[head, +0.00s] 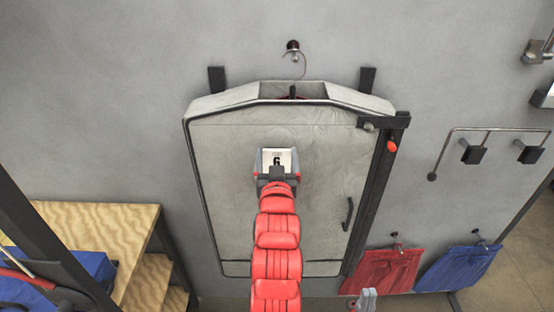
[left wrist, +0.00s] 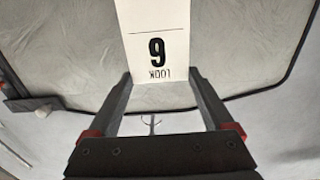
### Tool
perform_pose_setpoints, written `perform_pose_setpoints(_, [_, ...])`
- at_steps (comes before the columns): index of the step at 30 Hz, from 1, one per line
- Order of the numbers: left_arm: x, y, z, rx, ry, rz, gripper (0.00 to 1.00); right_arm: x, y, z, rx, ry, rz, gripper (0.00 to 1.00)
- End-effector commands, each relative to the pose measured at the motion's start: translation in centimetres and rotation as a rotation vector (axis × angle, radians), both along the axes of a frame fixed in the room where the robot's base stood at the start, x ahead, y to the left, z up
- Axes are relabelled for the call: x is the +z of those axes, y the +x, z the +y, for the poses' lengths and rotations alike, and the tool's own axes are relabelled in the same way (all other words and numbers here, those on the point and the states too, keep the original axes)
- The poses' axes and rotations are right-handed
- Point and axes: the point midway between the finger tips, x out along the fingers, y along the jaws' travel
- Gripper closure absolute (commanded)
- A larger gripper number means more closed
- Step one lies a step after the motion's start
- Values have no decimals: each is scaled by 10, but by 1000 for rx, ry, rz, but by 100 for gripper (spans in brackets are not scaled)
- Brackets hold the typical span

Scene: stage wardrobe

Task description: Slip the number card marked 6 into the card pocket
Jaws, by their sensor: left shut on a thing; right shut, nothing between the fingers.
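The number card marked 6 (head: 279,157) is white with black print, including the word LOOK above the digit. My left gripper (head: 276,172) is shut on it, in front of the upper middle of a grey garment bag (head: 227,183). In the left wrist view the card (left wrist: 154,22) appears upside down between the fingertips (left wrist: 159,78), with the grey cloth behind it. I cannot tell whether the card touches the cloth. I cannot make out the card pocket; the card and gripper cover part of the bag. My right gripper (head: 366,301) shows only at the bottom edge, shut and empty.
The bag hangs from a wall hook (head: 293,46). A dark upright post (head: 375,200) runs along its right side. Wooden steps (head: 110,235) stand at left. Red cloth (head: 385,271) and blue cloth (head: 458,267) hang at lower right, below a wall rail (head: 490,129).

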Motion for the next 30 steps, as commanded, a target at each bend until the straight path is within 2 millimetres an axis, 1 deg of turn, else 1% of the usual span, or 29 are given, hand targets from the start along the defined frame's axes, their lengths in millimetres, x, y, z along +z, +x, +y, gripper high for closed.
perform_pose_setpoints(15, [0,29,0,0,-3,-3,65,0,0,0,0,0,0,100])
perform_pose_setpoints(23, [-17,28,0,-1,0,1,65,-1,0,0,0,0,0,100])
perform_pose_setpoints(25, [-23,28,0,-1,0,-1,65,-8,0,0,0,0,0,100])
perform_pose_setpoints(30, [-32,28,0,-1,-1,-1,65,-17,0,0,0,0,0,100])
